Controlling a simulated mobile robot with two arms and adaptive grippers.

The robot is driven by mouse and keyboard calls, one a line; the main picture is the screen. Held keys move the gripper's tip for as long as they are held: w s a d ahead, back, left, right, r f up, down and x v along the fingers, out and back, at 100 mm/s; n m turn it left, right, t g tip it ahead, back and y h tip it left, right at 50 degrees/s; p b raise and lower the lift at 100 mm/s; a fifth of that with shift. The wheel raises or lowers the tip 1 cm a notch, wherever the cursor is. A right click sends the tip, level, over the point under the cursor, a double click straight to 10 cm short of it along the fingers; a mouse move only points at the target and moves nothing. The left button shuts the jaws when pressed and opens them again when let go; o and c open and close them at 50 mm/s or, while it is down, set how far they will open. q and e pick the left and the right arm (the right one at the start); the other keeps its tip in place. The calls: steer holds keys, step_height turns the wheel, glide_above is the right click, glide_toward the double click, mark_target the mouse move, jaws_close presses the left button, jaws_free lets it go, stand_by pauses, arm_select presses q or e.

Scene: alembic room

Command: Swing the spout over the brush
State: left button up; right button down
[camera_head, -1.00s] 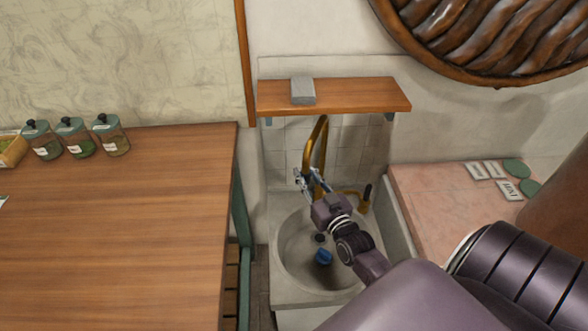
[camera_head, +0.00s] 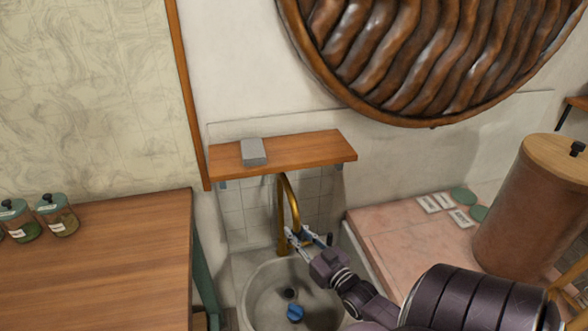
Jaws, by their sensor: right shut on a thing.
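The brass spout (camera_head: 292,196) rises behind the sink basin (camera_head: 251,292) and arcs over to the right. My right gripper (camera_head: 298,238) is shut on the spout's hanging end, with its fingers on either side of it. The brush, a blue piece (camera_head: 295,313), lies in the basin beside the dark drain (camera_head: 289,293). In the picture the spout's end is above the brush, but I cannot tell whether it is directly over it. The faucet's handle is hidden behind my right gripper and arm. My left gripper is out of view.
A wooden shelf (camera_head: 310,152) with a grey block (camera_head: 253,152) is above the spout. A wooden table (camera_head: 110,270) with jars stands left. A pink counter (camera_head: 405,240) with a large lidded canister (camera_head: 528,215) is right of the sink.

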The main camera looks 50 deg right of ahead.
steer(key=shift+s+d, duration=0.1)
steer(key=shift+d, duration=0.1)
steer(key=c, duration=1.7)
jaws_free()
steer(key=shift+s+d, duration=0.1)
steer(key=shift+s, duration=0.05)
steer(key=shift+s, duration=0.15)
steer(key=s, duration=0.3)
steer(key=s+a, duration=0.1)
steer(key=s, duration=0.3)
steer(key=s+a, duration=0.1)
steer(key=s, duration=0.3)
steer(key=shift+s+a, duration=0.15)
steer(key=shift+s, duration=0.1)
